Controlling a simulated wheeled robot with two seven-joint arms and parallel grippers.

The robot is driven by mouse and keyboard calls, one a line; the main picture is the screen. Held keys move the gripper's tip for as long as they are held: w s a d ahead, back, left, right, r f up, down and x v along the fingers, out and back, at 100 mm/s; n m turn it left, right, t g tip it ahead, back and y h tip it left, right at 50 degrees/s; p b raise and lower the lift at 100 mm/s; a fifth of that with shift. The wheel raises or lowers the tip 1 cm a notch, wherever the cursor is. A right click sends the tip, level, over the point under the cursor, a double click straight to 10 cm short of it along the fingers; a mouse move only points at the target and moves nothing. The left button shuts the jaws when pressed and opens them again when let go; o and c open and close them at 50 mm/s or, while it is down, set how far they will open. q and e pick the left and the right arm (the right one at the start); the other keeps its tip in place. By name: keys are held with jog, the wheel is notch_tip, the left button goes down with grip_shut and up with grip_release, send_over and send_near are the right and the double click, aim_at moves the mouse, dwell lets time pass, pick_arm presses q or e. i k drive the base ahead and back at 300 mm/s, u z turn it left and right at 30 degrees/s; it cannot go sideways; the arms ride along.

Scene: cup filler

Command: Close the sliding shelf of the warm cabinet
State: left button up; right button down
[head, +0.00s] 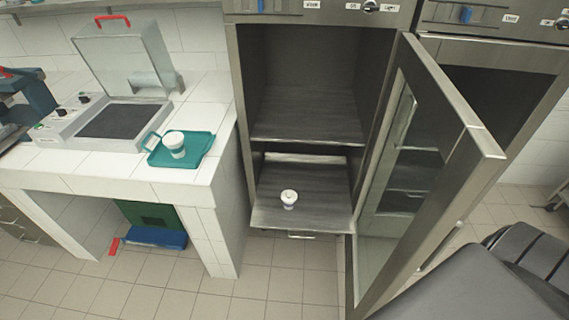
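The warm cabinet (243,110) stands in the middle with its glass door (400,170) swung open to the right. Its lower sliding shelf (325,195) is pulled out toward me, past the cabinet front. A small handle (302,235) is under the shelf's front edge. A white lidded cup (289,199) stands upright on the shelf, near its front. My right arm's dark links show at the lower right, but its gripper is not visible. My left gripper is out of view.
The open door fills the space right of the shelf, close to my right arm. A white tiled counter (70,170) at left holds a green tray (197,147) with a white cup (175,145) and a hinged-lid machine (100,122). Floor before the shelf is clear.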

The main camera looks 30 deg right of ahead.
aim_at(322, 204)
jog(key=i, duration=1)
jog(key=z, duration=0.45)
